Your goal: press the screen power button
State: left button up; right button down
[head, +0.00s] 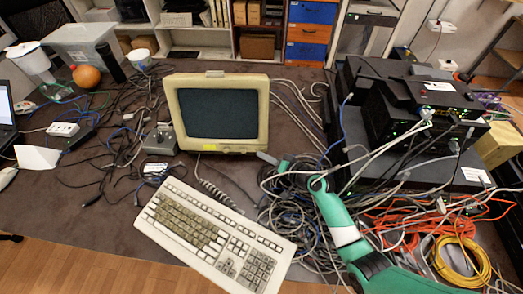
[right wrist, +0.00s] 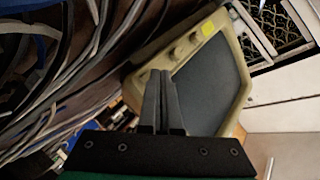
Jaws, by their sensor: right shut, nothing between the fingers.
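The screen (head: 220,112) is a beige monitor with a dark display, standing upright in the middle of the table. Its lower front edge has a yellow sticker (head: 210,147). In the right wrist view the screen (right wrist: 212,85) appears tilted, with the yellow sticker (right wrist: 207,28) and small round knobs (right wrist: 177,52) along the bezel. I cannot tell which one is the power button. My right gripper (head: 265,157) is shut and empty at the screen's lower right corner. Its dark fingers (right wrist: 160,75) overlap the bezel near the knobs; contact cannot be told. My left gripper is out of view.
A beige keyboard (head: 212,238) lies in front of the screen. Tangled cables (head: 295,215) lie under and around my right arm. Stacked black network devices (head: 415,115) stand at the right. A small grey box (head: 159,140) sits left of the screen.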

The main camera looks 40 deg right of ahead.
dwell(0.4)
jog(key=shift+w+d+f+b, duration=0.2)
jog(key=shift+b, duration=0.2)
jog(key=shift+w+d, duration=0.1)
jog(key=shift+d, duration=0.05)
jog(key=shift+w+d, duration=0.1)
dwell(0.4)
jog(key=shift+s+a+r+p, duration=0.25)
jog(key=shift+a+p, duration=0.05)
jog(key=shift+p, duration=0.05)
jog(key=shift+s+a, duration=0.15)
